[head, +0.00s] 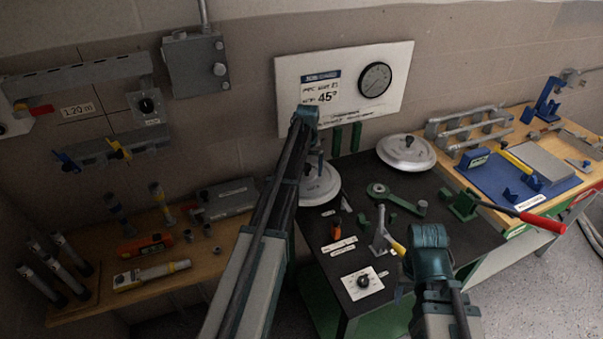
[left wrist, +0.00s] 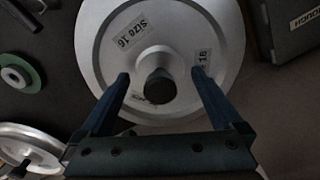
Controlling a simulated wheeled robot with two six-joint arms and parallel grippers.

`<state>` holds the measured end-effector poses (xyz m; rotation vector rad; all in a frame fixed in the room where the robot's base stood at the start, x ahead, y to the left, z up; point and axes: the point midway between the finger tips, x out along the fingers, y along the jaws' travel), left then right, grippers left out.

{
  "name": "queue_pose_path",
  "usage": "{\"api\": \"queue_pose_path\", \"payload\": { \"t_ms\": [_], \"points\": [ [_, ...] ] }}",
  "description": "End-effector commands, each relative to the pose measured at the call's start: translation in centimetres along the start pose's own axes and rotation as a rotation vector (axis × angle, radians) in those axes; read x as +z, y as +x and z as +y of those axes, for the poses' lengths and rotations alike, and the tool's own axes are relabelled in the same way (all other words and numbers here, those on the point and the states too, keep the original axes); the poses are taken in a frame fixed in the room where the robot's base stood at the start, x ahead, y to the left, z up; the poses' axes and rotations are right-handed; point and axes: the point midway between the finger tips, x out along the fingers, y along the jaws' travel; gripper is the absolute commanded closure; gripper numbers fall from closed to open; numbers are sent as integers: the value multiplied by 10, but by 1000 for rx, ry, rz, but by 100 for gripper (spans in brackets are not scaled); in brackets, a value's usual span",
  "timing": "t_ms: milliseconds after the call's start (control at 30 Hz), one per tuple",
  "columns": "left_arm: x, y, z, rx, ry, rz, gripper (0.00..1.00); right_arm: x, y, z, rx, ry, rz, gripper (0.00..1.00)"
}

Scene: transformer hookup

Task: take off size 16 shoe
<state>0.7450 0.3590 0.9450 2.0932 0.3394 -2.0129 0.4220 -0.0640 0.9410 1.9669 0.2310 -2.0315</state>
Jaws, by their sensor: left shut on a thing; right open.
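The size 16 shoe (left wrist: 110,60) is a round pale metal disc with a dark central knob (left wrist: 158,88) and a "SIZE 16" label. In the head view the shoe (head: 320,188) is at the back left of the dark bench top, partly hidden by my left arm. My left gripper (left wrist: 160,76) is over the disc, a finger on each side of the knob, shut on the shoe; the exact contact is unclear. My right gripper (head: 408,268) is open at the front of the dark bench, near a yellow-tipped lever; its fingertips are hard to make out.
Another pale disc (head: 406,152) lies at the bench's back right. A green tool (head: 385,193), an orange cylinder (head: 336,231) and a dial plate (head: 363,283) are on the bench. A red-handled lever (head: 515,212) sticks out at right. A wall board (head: 343,85) reads 45°.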

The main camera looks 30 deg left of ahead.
Motion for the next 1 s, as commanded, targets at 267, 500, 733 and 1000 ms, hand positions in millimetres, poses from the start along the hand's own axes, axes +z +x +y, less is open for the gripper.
{"api": "queue_pose_path", "payload": {
  "t_ms": [267,500,733,1000],
  "points": [
    [15,-1,4,8,3,-35,72,0,0,0,0,0,0,50],
    [12,-8,3,7,2,-36,100,0,-7,1,0,0,0,50],
    [8,-15,2,5,1,-31,100,1,-15,1,0,0,0,50],
    [4,-21,1,4,0,-26,100,1,-21,2,0,0,0,50]
  ]
}}
